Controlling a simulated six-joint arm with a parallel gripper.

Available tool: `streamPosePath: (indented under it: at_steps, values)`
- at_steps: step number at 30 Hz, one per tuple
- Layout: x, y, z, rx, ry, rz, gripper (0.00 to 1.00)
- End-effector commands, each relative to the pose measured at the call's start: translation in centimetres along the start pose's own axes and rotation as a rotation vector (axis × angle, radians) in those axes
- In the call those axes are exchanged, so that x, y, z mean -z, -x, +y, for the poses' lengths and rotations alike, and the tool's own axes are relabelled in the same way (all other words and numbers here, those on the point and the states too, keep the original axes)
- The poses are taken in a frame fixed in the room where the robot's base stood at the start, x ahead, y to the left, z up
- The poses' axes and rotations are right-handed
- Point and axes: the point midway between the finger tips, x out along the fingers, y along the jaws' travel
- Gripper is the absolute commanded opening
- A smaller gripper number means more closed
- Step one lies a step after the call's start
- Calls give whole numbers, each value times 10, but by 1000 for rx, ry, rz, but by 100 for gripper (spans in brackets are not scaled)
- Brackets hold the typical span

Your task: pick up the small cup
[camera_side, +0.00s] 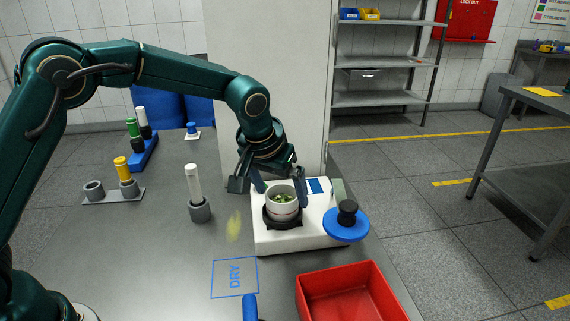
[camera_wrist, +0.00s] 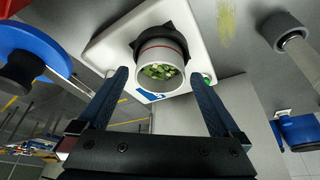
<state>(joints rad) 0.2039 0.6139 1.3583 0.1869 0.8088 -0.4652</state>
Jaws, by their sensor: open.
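The small cup (camera_side: 283,206) is white with a thin red band and holds green and pale bits. It stands upright in a black holder (camera_side: 282,220) on a white instrument (camera_side: 320,238). In the wrist view the cup (camera_wrist: 160,62) is between and beyond my fingers, its open top facing the camera. My gripper (camera_side: 280,190) is open and empty, with one finger on each side of the cup in the side view. In the wrist view my gripper (camera_wrist: 160,100) shows both fingers apart, with no clear contact with the cup.
A blue disc with a black knob (camera_side: 346,224) sits at the instrument's right. A red tray (camera_side: 345,296) lies in front. A white-topped vial in a grey holder (camera_side: 196,192) stands left. A blue DRY square (camera_side: 235,278) marks clear table near a yellowish smear (camera_side: 234,226).

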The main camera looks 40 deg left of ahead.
Motion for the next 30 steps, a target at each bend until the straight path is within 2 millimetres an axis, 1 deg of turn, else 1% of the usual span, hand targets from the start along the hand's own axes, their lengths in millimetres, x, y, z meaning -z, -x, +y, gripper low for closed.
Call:
streamPosePath:
  at_steps: [1, 3, 6, 14, 15, 17, 18, 20, 21, 30]
  values:
    - [0, -7, 0, 2, 0, -3, 100]
    - [0, -14, 0, 1, 0, -1, 100]
    - [0, -20, 0, 0, 0, -1, 100]
    - [0, -22, 0, 0, 0, 1, 100]
    - [0, -22, 0, 0, 0, 1, 96]
    - [0, -22, 0, 0, 0, 1, 73]
    - [0, -22, 0, 0, 0, 1, 58]
    - [0, -22, 0, 0, 0, 1, 35]
    - [0, -22, 0, 0, 0, 1, 21]
    - [1, -20, 0, -1, 1, 2, 21]
